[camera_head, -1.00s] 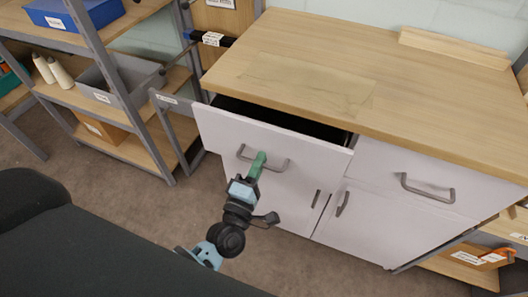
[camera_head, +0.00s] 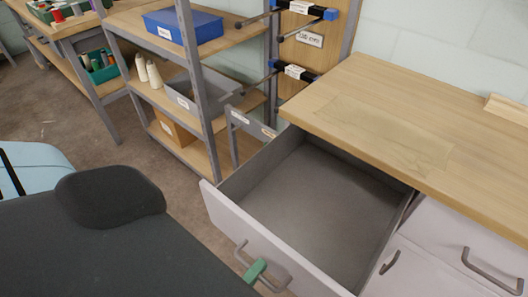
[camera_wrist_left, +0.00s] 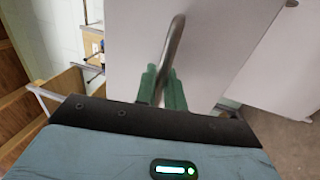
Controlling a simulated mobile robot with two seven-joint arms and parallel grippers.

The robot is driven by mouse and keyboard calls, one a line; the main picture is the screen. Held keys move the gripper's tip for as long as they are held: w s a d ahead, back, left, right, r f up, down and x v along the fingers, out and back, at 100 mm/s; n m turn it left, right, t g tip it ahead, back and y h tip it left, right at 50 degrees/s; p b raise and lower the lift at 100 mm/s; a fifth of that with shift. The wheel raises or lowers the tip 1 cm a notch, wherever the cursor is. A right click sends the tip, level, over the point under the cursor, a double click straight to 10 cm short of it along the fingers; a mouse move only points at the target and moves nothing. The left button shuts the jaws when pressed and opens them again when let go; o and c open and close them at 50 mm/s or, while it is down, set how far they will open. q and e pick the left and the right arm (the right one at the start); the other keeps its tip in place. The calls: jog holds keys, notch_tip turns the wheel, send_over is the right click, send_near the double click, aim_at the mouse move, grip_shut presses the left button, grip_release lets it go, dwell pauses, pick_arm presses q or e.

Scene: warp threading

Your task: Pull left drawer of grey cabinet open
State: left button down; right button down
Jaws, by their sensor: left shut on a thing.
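The left drawer (camera_head: 318,195) of the grey cabinet is pulled far out in the head view, and its empty grey inside shows. Its pale front panel (camera_head: 240,222) carries a grey bar handle (camera_head: 240,252). My left gripper (camera_head: 256,270) has green fingers at this handle, at the bottom of the head view. In the left wrist view the green fingers (camera_wrist_left: 162,88) are shut on the handle bar (camera_wrist_left: 173,45). The cabinet's right drawer (camera_head: 463,245) is shut. My right gripper is not in view.
A wooden worktop (camera_head: 400,120) covers the cabinet. To the left stands a shelf rack with a blue box (camera_head: 184,24), a grey bin (camera_head: 205,92) and white cones (camera_head: 148,72). The open drawer's left side is close to the rack. Brown floor (camera_head: 80,130) is clear at left.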

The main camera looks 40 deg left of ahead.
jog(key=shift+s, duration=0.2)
pick_arm(q)
jog(key=c, duration=1.6)
grip_release()
jog(key=shift+c, duration=0.2)
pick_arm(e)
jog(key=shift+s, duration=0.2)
pick_arm(q)
jog(key=shift+s, duration=0.1)
jog(key=s+f+b, duration=0.1)
jog(key=s, duration=0.6)
jog(key=shift+s+f, duration=0.25)
jog(key=shift+s, duration=0.05)
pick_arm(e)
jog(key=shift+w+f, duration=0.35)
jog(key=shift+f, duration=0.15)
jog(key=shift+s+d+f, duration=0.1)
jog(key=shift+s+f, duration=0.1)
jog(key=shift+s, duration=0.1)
